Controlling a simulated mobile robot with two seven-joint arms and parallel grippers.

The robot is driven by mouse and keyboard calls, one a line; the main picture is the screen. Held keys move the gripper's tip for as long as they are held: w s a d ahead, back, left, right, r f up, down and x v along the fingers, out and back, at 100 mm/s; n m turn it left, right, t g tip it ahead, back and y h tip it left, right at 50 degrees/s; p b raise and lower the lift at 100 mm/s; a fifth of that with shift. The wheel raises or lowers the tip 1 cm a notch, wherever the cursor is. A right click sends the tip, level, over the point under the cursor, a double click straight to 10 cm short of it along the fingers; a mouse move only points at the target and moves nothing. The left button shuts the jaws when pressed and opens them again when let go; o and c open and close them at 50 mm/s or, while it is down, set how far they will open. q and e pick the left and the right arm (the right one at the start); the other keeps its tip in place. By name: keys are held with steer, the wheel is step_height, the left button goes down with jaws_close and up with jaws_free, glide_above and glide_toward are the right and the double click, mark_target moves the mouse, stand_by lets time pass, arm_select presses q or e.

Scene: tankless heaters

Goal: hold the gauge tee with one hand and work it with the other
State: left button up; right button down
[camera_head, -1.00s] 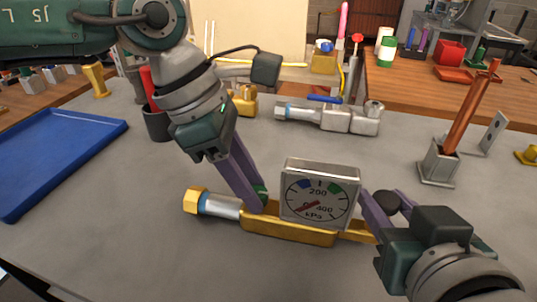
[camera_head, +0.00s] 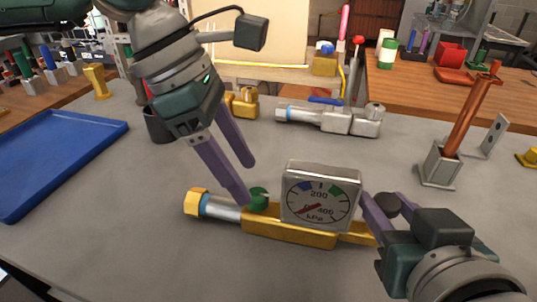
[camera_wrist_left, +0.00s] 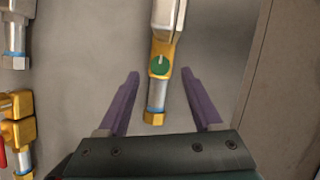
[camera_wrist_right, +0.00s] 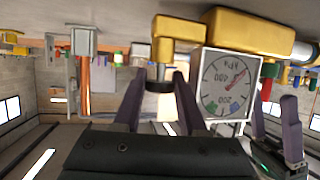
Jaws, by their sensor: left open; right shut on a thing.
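The gauge tee has a long brass body (camera_head: 290,228), a square silver dial gauge (camera_head: 320,198) marked in kPa and a blue-banded silver pipe end with a brass hex nut (camera_head: 194,202). A small green knob (camera_head: 258,198) sits on the body left of the gauge; it also shows in the left wrist view (camera_wrist_left: 160,65). My left gripper (camera_head: 245,180) is open and empty just above and beside the green knob, fingers apart. My right gripper (camera_head: 383,208) is shut on a dark round stub (camera_wrist_right: 158,86) at the tee's right end.
A silver valve fitting (camera_head: 335,117) lies behind the tee. A copper pipe in a grey stand (camera_head: 437,163) is at right. Grey bench is clear around the tee.

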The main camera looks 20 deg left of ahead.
arm_select(q)
steer(key=v, duration=0.8)
steer(key=shift+r, duration=0.25)
steer(key=shift+a, duration=0.1)
arm_select(e)
steer(key=shift+c, duration=1.9)
jaws_free()
